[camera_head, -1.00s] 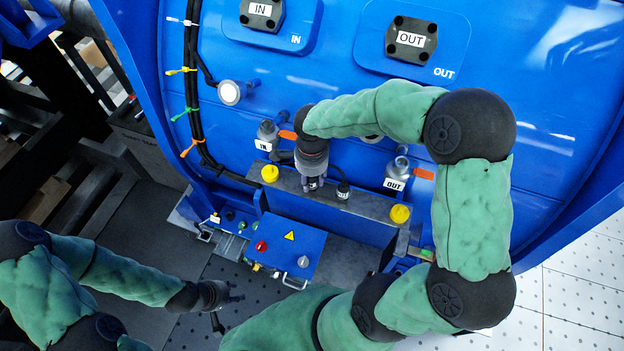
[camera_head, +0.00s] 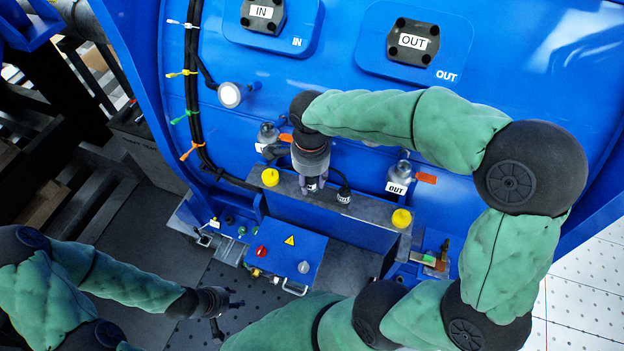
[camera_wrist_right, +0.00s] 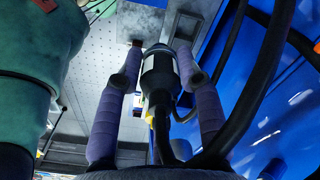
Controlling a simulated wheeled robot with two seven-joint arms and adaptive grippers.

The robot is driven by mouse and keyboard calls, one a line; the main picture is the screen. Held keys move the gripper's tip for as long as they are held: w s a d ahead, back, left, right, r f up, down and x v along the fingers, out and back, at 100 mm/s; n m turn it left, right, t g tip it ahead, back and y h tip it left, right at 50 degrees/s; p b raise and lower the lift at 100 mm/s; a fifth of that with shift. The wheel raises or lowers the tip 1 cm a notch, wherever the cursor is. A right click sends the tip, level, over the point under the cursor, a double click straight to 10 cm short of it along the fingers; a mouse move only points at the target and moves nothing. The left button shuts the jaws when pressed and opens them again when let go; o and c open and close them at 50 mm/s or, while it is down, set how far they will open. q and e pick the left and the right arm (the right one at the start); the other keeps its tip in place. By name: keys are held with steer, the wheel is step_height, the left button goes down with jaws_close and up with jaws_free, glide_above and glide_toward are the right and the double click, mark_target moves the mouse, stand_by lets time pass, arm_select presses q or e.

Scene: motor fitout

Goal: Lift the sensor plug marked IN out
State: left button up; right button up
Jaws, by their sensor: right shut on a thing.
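In the head view my right gripper (camera_head: 312,182) points down at the grey shelf along the blue motor housing. It is shut on a black plug, and its fingers mostly hide the plug there. In the right wrist view the black plug (camera_wrist_right: 160,75) sits between the two purple fingers, with its cable running back toward the wrist. I cannot tell whether its far end is still in the shelf. A second black plug (camera_head: 343,194) stands just to the right. My left gripper (camera_head: 230,309) is open and empty, low at the left, away from the shelf.
The grey shelf (camera_head: 375,233) carries yellow caps (camera_head: 270,177) at both sides. A blue control box (camera_head: 285,252) lies below it. A port with an OUT tag (camera_head: 396,187) is behind at right; another port (camera_head: 268,133) is at left. Black cables (camera_head: 193,90) run down the left.

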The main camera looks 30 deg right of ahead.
steer(key=s+a+r+b, duration=0.1)
steer(key=s+a+r, duration=0.4)
steer(key=s, duration=0.3)
steer(key=shift+s+a+r, duration=0.15)
steer(key=shift+s+a, duration=0.05)
steer(key=shift+a, duration=0.15)
